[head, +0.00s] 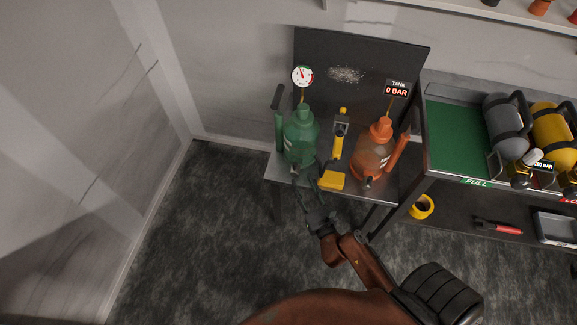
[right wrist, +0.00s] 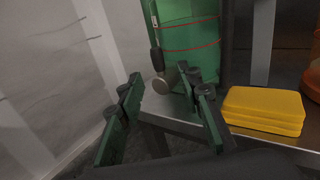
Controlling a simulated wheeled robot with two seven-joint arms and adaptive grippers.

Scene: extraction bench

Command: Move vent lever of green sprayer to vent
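The green sprayer (head: 300,138) stands upright on the left of the small steel bench; its lower body (right wrist: 190,35), ringed by red lines, fills the top of the right wrist view. A dark lever (right wrist: 156,58) with a round metal end hangs at its left front; I take it for the vent lever. My right gripper (head: 304,178) is in front of the sprayer's base. In the right wrist view its fingers (right wrist: 160,88) are spread, with the lever's round end showing between the tips, and it holds nothing. Contact cannot be told. My left gripper is out of view.
A yellow block (head: 332,180) lies just right of my right gripper. An orange sprayer (head: 373,152) stands further right. A round gauge (head: 302,76) and a 0 BAR display (head: 397,89) are behind. The floor left of the bench is clear.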

